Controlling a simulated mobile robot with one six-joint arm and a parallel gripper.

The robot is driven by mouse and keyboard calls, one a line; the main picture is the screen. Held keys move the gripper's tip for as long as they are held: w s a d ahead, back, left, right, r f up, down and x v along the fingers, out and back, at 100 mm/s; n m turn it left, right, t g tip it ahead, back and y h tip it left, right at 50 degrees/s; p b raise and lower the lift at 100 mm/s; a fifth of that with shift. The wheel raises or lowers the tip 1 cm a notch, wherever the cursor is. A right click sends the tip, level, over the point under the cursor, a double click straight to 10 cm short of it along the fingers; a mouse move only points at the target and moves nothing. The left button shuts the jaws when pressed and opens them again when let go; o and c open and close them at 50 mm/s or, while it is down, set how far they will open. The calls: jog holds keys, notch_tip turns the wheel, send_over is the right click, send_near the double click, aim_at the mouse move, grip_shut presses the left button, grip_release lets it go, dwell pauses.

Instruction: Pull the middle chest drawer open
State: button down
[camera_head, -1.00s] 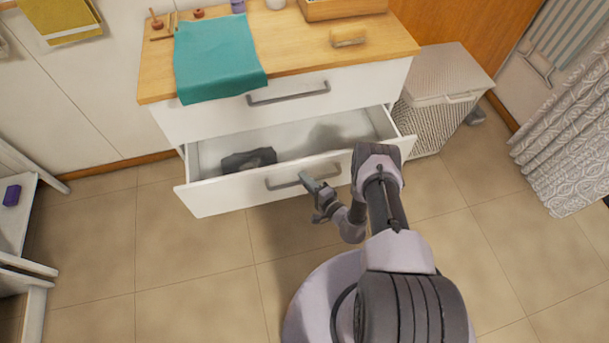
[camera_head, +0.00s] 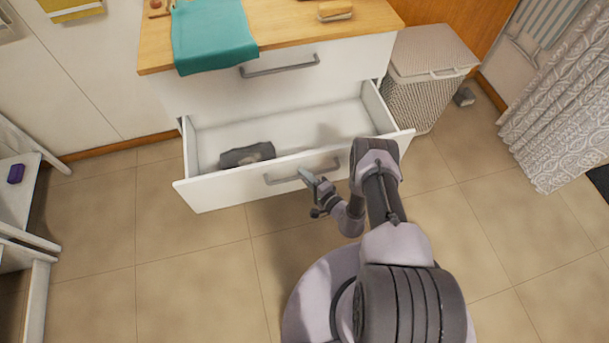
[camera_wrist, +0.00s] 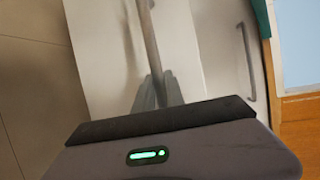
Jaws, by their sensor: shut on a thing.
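The white chest's middle drawer (camera_head: 228,192) stands pulled out, with its inside open to view. A dark grey folded item (camera_head: 247,154) lies in it toward the left. My gripper (camera_head: 308,177) is at the grey bar handle (camera_head: 285,175) on the drawer front and is shut on it. In the wrist view the handle (camera_wrist: 148,40) runs up from between the two fingers (camera_wrist: 157,92). The drawer above (camera_head: 210,100), with its own bar handle (camera_head: 280,66), is closed.
A teal cloth (camera_head: 212,35) hangs over the edge of the wooden top, with a brush (camera_head: 335,11) to its right. A grey lidded hamper (camera_head: 425,75) stands right of the chest. A white shelf unit (camera_head: 20,215) is at far left.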

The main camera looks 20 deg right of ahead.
jog(key=c, duration=1.4)
grip_release()
jog(key=shift+d, duration=0.1)
jog(key=p+v, duration=0.6)
jog(key=v, duration=1.1)
jog(key=shift+s, duration=0.15)
jog(key=shift+r, duration=0.1)
